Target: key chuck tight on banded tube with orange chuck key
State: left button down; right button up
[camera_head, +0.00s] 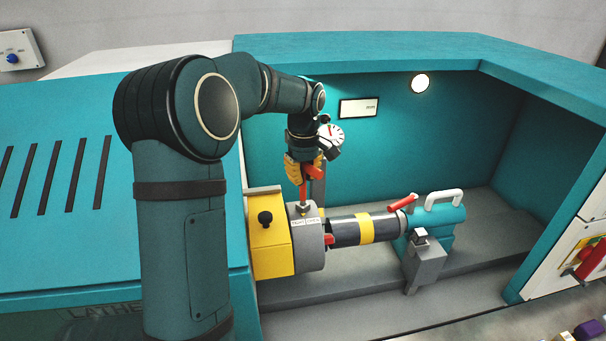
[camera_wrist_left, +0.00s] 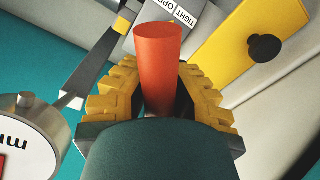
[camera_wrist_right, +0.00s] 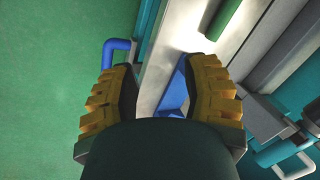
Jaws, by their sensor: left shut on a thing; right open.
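The grey chuck (camera_head: 310,252) is at the right face of a yellow housing (camera_head: 270,248). The banded tube (camera_head: 346,232), dark with a yellow band, lies level with its left end at the chuck. My left gripper (camera_head: 304,170) is above the chuck, shut on the orange chuck key (camera_head: 303,190). The key's shaft points down to the chuck top; whether its tip is seated is unclear. In the left wrist view the orange handle (camera_wrist_left: 159,60) is between the yellow fingers, and the chuck (camera_wrist_left: 150,30) carries "TIGHT" and "OPEN" labels. My right gripper (camera_wrist_right: 163,80) is open.
A teal tailstock (camera_head: 446,222) with a white handle and red lever (camera_head: 402,202) stands at the tube's right end. A dial gauge (camera_head: 331,135) is beside my left wrist. In the right wrist view are a blue handle (camera_wrist_right: 118,48) and a green cylinder (camera_wrist_right: 222,18).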

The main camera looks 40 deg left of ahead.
pick_arm(q)
jog(key=shift+f+b, duration=0.3)
jog(key=shift+f, duration=0.25)
dwell(0.4)
